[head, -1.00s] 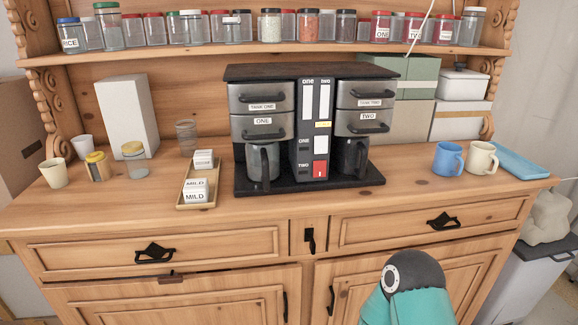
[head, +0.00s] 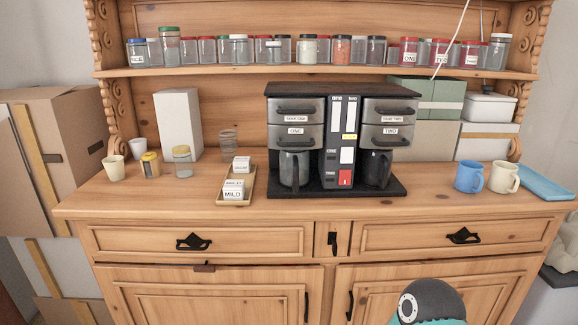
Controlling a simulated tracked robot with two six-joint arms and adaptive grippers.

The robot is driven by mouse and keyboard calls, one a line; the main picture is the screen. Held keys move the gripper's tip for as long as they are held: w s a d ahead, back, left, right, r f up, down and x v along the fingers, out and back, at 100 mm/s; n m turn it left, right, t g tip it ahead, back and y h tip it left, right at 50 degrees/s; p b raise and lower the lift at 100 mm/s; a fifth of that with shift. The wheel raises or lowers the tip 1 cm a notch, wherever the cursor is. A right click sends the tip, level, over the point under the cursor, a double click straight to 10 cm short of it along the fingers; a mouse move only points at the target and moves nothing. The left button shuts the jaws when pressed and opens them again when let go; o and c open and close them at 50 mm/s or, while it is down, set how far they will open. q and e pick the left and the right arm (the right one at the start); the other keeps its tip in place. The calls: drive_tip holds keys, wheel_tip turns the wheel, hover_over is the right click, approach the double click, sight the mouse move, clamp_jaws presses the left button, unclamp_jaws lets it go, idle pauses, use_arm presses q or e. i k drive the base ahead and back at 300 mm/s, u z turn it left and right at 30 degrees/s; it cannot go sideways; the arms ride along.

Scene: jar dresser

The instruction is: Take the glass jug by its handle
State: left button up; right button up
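Two jugs with black handles stand in the black double coffee machine (head: 339,190) on the dresser top. The left jug (head: 285,168) is under the side labelled ONE, with its handle facing front. The right jug (head: 369,167) is under the side labelled TWO and looks darker. Both rest on the machine's base. Neither of my grippers shows in the head view. Only a rounded dark and teal part of my arm shows at the bottom, right of the middle, well below the dresser top.
A tray (head: 220,201) with small labelled boxes sits left of the machine. A blue mug (head: 468,177) and a cream mug (head: 504,177) stand to the right, beside a blue tray (head: 545,184). Jars line the shelf (head: 200,71) above. The dresser top's front strip is mostly clear.

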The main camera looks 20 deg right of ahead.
sight(295, 169)
drive_tip(key=u, duration=0.05)
drive_tip(key=i, duration=0.9)
drive_tip(key=z, duration=0.1)
